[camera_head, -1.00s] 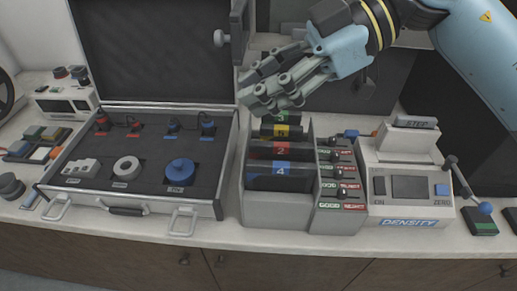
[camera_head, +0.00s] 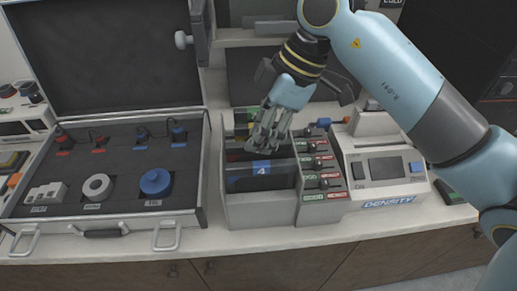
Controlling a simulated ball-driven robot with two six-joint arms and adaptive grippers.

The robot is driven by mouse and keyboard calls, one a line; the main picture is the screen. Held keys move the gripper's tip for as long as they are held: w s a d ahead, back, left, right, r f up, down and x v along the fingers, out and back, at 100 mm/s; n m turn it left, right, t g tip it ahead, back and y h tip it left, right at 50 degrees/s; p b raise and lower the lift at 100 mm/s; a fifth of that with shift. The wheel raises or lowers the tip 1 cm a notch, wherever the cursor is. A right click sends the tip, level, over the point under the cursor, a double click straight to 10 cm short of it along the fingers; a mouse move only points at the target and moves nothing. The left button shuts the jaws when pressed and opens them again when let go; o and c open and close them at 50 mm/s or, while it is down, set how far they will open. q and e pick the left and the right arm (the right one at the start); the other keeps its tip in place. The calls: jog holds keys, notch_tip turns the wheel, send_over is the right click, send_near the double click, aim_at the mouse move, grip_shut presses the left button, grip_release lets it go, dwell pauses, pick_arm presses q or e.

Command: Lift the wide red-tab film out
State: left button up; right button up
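The grey film rack (camera_head: 265,212) stands on the counter with several dark films upright in slots. The red-tab film (camera_head: 236,156) is in the slot just behind the blue-tab film (camera_head: 262,169), marked 4. Its tab is mostly hidden by my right gripper (camera_head: 264,148). That gripper points down over the middle of the rack, fingertips at the red-tab film's top edge. I cannot tell whether the fingers are closed on it. Yellow and green tabs show partly behind. My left gripper is not in view.
A row of small sliders with green and red labels (camera_head: 322,182) lines the rack's right side. The density meter (camera_head: 385,170) stands to the right. An open case (camera_head: 190,160) with a blue knob and a white ring lies left.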

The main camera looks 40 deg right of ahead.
jog(key=shift+x, duration=0.9)
jog(key=shift+f, duration=0.25)
grip_shut()
